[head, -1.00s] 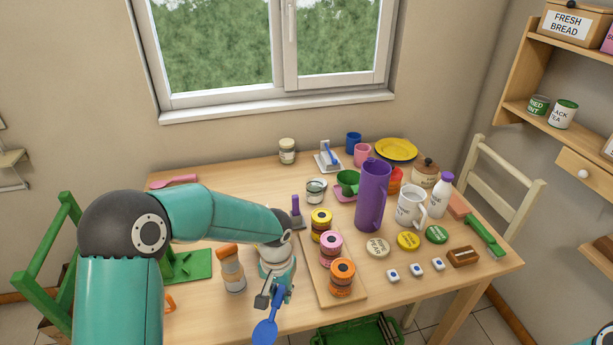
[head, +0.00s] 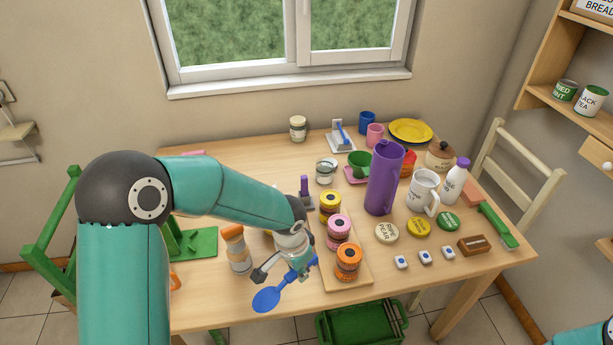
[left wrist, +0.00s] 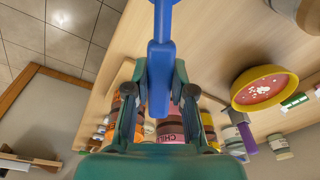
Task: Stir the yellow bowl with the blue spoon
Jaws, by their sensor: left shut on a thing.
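My left gripper (head: 296,270) is shut on the handle of the blue spoon (head: 267,300). The spoon's oval end points to the left, above the table's front edge. In the left wrist view the blue handle (left wrist: 160,70) runs up between the two dark fingers (left wrist: 158,100). The yellow bowl (left wrist: 264,90), with a red inside and pale bits in it, shows at the right of the left wrist view, apart from the spoon. In the head view my left arm hides the bowl, at least mostly. My right gripper is out of view.
A board with several stacked jars (head: 348,262) stands right beside my left gripper. An orange-capped shaker (head: 236,248) stands left of it. A tall purple pitcher (head: 383,180), a white mug (head: 423,190) and a yellow plate (head: 410,131) are farther right. The back left of the table is fairly clear.

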